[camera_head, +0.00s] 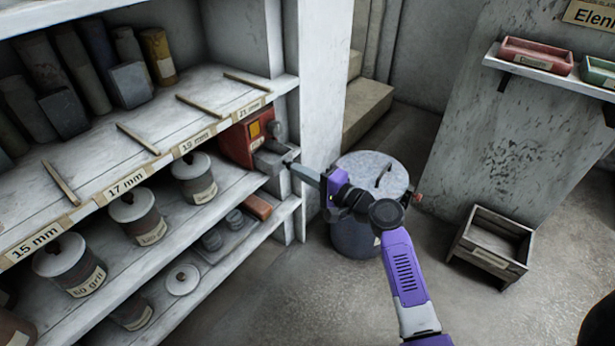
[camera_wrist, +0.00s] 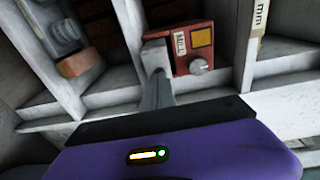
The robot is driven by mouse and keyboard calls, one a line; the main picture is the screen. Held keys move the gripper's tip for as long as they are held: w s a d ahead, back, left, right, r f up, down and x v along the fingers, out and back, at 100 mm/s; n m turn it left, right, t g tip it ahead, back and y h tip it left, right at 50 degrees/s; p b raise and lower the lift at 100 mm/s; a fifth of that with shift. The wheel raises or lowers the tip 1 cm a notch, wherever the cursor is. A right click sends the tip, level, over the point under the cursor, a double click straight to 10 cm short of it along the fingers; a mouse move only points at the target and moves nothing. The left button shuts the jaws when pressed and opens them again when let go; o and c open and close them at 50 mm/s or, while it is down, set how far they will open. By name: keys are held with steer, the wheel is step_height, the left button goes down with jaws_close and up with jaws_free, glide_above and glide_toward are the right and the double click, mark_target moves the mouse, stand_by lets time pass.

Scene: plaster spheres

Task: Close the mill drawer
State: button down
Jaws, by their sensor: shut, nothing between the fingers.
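The red mill (camera_head: 236,146) with a yellow square stands on the middle shelf at its right end. It also shows in the wrist view (camera_wrist: 190,50) with a MILL label and a round knob. Its grey drawer (camera_head: 270,160) sticks out of the front; the wrist view shows the drawer (camera_wrist: 154,54) beside the red body. My gripper (camera_head: 293,164) is shut and empty, its tips at the drawer's outer end. In the wrist view the fingertips (camera_wrist: 158,76) overlap the drawer's end; I cannot tell whether they touch.
A white shelf post (camera_head: 318,90) rises close beside my gripper. A lidded grey bin (camera_head: 372,172) stands on the floor below my wrist. Lidded jars (camera_head: 194,178) line the shelf to the left. A wooden crate (camera_head: 492,243) sits at the right; the floor between is clear.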

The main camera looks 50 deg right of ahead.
mark_target(282, 163)
steer(key=w, duration=0.7)
steer(key=shift+b, duration=0.3)
steer(key=shift+w+a, duration=0.1)
steer(key=shift+w, duration=0.35)
steer(key=shift+r, duration=0.1)
